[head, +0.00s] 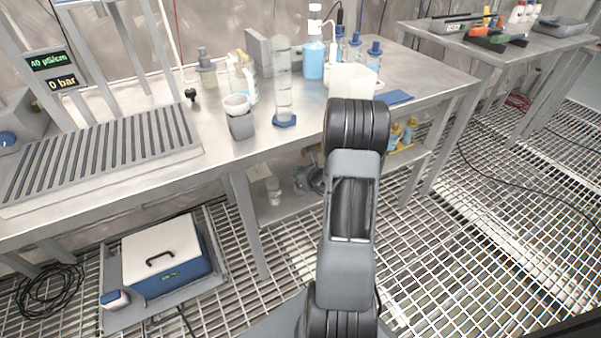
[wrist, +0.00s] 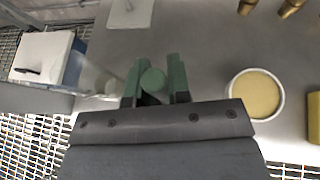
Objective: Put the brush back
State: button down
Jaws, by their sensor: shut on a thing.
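My gripper (wrist: 153,88) shows in the wrist view with two upright green fingers. They are shut on a green round-ended piece (wrist: 153,79), which looks like the end of the brush's handle. The rest of the brush is hidden. In the head view my arm hides the gripper and the brush. A clear, see-through vessel (wrist: 100,82) stands just left of the fingers in the wrist view. I cannot tell whether the brush touches it. No brush holder can be made out for sure.
In the wrist view, a white round tub (wrist: 256,94) with yellowish contents is to the right, a yellow block (wrist: 314,118) at the right edge, brass fittings (wrist: 290,7) at the top. The bench (head: 215,172) holds a cylinder (head: 284,85) and beakers. A cooler box (head: 165,255) sits below left.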

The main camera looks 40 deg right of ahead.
jog(key=shift+f, duration=0.35)
jog(key=c, duration=1)
grip_release()
jog(key=shift+s, duration=0.1)
jog(key=p+v, duration=0.3)
jog(key=v, duration=1)
jog(key=shift+s+r, duration=0.2)
jog(key=shift+s, duration=0.1)
